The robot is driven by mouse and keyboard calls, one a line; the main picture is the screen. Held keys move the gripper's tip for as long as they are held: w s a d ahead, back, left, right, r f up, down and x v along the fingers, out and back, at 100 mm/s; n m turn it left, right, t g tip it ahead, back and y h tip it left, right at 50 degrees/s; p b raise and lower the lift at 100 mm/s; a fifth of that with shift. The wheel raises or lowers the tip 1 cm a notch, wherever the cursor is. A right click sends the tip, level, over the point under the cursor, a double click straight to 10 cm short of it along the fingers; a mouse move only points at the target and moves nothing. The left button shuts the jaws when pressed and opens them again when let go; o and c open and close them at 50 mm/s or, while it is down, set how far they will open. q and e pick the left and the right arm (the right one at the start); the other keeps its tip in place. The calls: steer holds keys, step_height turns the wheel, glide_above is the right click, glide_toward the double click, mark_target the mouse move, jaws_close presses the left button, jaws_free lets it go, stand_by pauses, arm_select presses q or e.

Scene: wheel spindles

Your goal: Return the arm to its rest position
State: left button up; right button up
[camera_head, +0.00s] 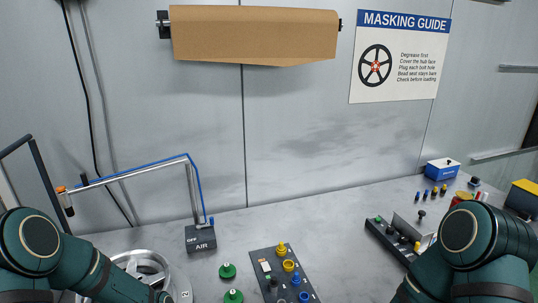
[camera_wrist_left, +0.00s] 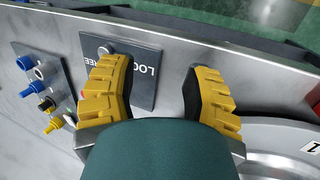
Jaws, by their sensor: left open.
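My left arm (camera_head: 95,275) comes in from the lower left in the head view, and its gripper is below the picture there. In the left wrist view my left gripper (camera_wrist_left: 158,80) is open, with its yellow ridged fingers spread and nothing between their tips. Beyond the fingers is a dark lettered plate (camera_wrist_left: 143,84) on a grey metal surface, partly hidden by the left finger. I cannot tell whether the fingers touch it. My right arm (camera_head: 465,240) is folded at the lower right, with its gripper out of view.
A silver wheel (camera_head: 146,262) lies beside my left arm. An AIR stand (camera_head: 200,238) with a raised tube is behind it. Green knobs (camera_head: 228,271) and a dark plug board (camera_head: 266,253) occupy the front middle. A plug rack (camera_head: 385,236) is near my right arm. The middle back is clear.

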arm_select(q)
steer(key=s+d+f, duration=0.3)
steer(key=s+f, duration=0.1)
steer(key=s, duration=0.4)
steer(key=s+d+f, duration=0.3)
steer(key=s, duration=0.5)
steer(key=w+d+f+m+t+b, duration=0.1)
steer(key=w+f+b, duration=0.4)
steer(key=b, duration=0.5)
steer(key=shift+w+d+f+t, duration=0.2)
steer(key=shift+w+d+t, duration=0.3)
steer(key=shift+d, duration=0.3)
